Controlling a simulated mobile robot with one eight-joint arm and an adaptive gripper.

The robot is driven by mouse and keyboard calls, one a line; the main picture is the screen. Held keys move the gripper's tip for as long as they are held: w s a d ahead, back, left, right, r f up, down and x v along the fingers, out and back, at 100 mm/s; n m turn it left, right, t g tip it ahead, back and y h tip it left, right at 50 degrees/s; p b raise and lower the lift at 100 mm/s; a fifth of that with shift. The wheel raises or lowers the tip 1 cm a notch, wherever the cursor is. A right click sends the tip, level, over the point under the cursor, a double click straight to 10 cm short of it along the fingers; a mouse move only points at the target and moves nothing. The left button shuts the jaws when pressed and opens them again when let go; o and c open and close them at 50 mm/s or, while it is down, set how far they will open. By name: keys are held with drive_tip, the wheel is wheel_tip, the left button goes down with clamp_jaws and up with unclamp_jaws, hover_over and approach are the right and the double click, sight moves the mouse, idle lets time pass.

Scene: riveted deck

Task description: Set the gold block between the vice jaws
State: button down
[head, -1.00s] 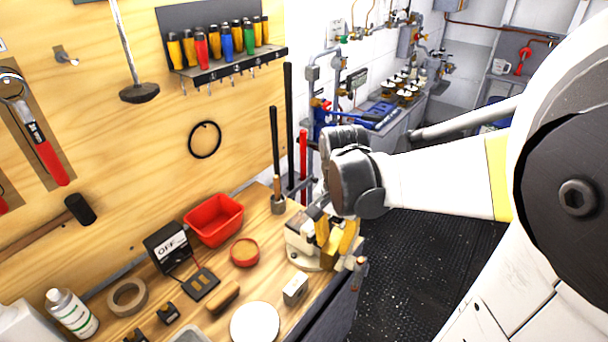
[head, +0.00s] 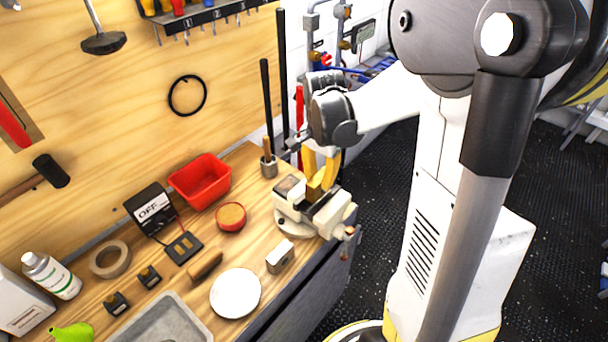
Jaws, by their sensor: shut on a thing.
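The cream-coloured vice (head: 286,221) is bolted at the right edge of the wooden bench, with its jaws facing up. My gripper (head: 318,176) points down over the vice, its yellow fingers shut on the gold block (head: 315,191). The block's lower end is at the jaw opening in this view. I cannot tell whether it is inside the gap or just above it, because the near jaw and the fingers hide part of it.
A red bin (head: 201,181), a red round tub (head: 231,217), a white disc (head: 235,293) and a small pale block (head: 281,257) lie left of the vice. Upright rods and a tool holder (head: 268,167) stand close behind it.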

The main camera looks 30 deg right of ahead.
sight(318, 189)
drive_tip(key=shift+w+f, duration=0.25)
drive_tip(key=shift+f, duration=0.2)
drive_tip(key=shift+f+b, duration=0.65)
drive_tip(key=shift+f, duration=1.05)
drive_tip(key=shift+f, duration=0.15)
drive_tip(key=c, duration=1.2)
unclamp_jaws()
drive_tip(key=shift+c, duration=0.2)
